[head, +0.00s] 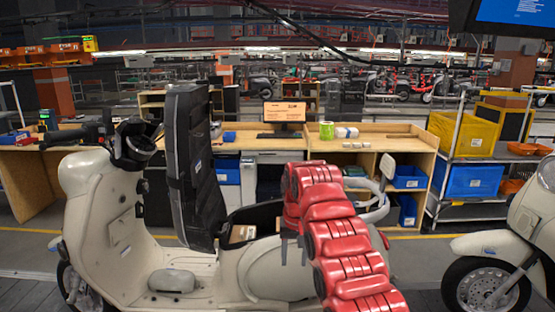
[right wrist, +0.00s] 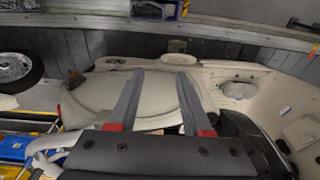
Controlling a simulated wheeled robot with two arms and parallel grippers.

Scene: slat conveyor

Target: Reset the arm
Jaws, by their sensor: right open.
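My right arm (head: 340,245) is red and reaches in from the lower right over the rear of a cream scooter (head: 115,215). My right gripper (head: 292,250) hangs beside the open under-seat compartment (head: 265,217), partly hidden by the arm. In the right wrist view, the two grey fingers of the right gripper (right wrist: 160,85) are apart with nothing between them, over the scooter's cream bodywork (right wrist: 150,98). The scooter's black seat (head: 190,165) stands raised. My left gripper is in neither view.
A second cream scooter (head: 500,245) stands at the right. Behind is a wooden workbench (head: 380,138) with a monitor (head: 283,112) and a green cup (head: 326,130). A rack at the right holds a yellow bin (head: 462,133) and a blue bin (head: 470,179).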

